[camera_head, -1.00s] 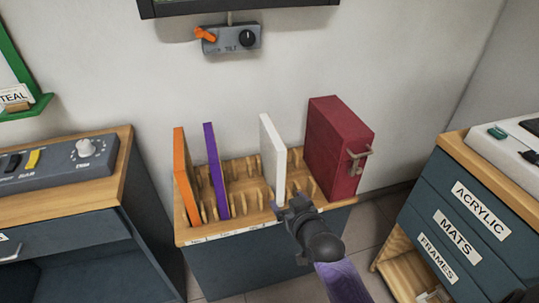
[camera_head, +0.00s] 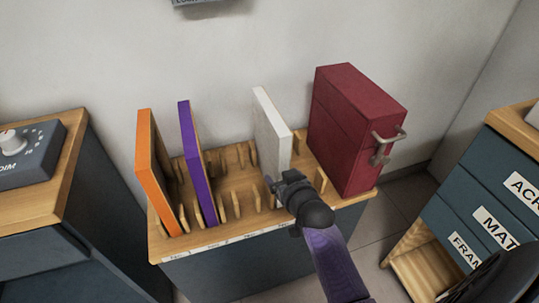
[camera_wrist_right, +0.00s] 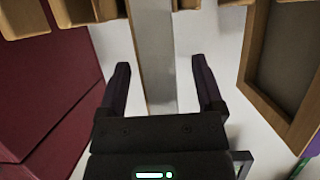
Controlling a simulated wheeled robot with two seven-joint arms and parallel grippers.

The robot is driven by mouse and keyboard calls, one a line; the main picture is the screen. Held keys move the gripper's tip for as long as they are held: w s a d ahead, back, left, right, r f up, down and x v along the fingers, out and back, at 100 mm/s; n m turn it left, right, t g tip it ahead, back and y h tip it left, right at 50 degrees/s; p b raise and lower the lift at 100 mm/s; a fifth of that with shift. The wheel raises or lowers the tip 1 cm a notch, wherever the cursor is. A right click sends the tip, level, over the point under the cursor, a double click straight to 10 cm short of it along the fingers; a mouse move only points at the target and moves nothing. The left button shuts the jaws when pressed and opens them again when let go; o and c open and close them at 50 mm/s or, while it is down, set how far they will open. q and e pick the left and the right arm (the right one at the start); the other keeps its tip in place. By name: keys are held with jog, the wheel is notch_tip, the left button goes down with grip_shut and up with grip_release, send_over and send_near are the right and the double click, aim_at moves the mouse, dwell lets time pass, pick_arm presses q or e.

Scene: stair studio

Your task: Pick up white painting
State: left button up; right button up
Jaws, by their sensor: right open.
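The white painting (camera_head: 268,132) stands upright in a slot of the wooden rack, between the purple painting and the red box. My right gripper (camera_head: 270,184) is at the painting's near edge, low down. In the right wrist view my right gripper (camera_wrist_right: 162,82) is open, and the pale narrow edge of the white painting (camera_wrist_right: 152,45) lies between its two fingers, with gaps on both sides. My left gripper is not in view.
The rack (camera_head: 235,229) also holds an orange painting (camera_head: 158,172) and a purple painting (camera_head: 197,165) on the left. A red box (camera_head: 350,130) with a metal handle stands close on the right. A labelled drawer cabinet (camera_head: 465,195) is at the far right.

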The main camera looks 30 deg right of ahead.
jog(key=shift+x, duration=0.9)
grip_shut()
